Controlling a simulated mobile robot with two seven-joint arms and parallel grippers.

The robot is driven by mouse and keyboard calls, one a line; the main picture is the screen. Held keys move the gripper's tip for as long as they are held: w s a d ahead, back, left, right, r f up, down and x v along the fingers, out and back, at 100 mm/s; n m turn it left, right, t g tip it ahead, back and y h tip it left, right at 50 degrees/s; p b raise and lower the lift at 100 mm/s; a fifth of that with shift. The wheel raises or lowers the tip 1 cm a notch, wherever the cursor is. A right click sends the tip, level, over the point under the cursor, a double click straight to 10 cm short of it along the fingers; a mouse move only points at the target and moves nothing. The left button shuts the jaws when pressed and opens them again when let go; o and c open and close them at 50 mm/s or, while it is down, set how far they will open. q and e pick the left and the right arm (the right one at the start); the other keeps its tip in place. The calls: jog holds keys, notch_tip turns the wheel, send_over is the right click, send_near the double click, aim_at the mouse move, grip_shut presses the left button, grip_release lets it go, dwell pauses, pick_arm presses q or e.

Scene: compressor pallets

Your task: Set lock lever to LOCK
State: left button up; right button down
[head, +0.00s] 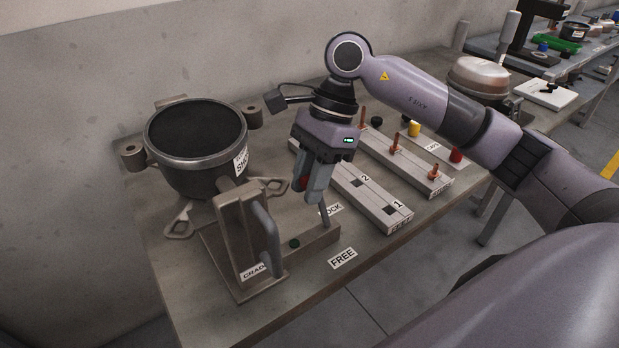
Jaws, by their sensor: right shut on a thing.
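The lock lever (325,218) is a thin grey upright rod on the low metal base of a fixture (238,235) on the bench. My right gripper (319,198) comes down from above and is shut on the lever's upper part, which its fingers partly hide. A white LOCK label (333,209) lies on the bench behind the lever, its first letter covered. A white FREE label (343,258) lies on the near side. The lever stands between the two labels, and its exact tilt is hard to tell. My left gripper is not in view.
A dark round pot (193,140) stands behind the fixture. The fixture has a curved grey handle (268,242) close to the lever. A numbered block (372,200) and a rack with copper-coloured pegs (412,165) lie to the right. The bench front is clear.

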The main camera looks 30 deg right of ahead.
jog(key=shift+w, duration=0.1)
jog(key=c, duration=0.9)
grip_release()
jog(key=shift+d+f, duration=0.1)
jog(key=shift+c, duration=0.2)
jog(key=shift+v, duration=3.55)
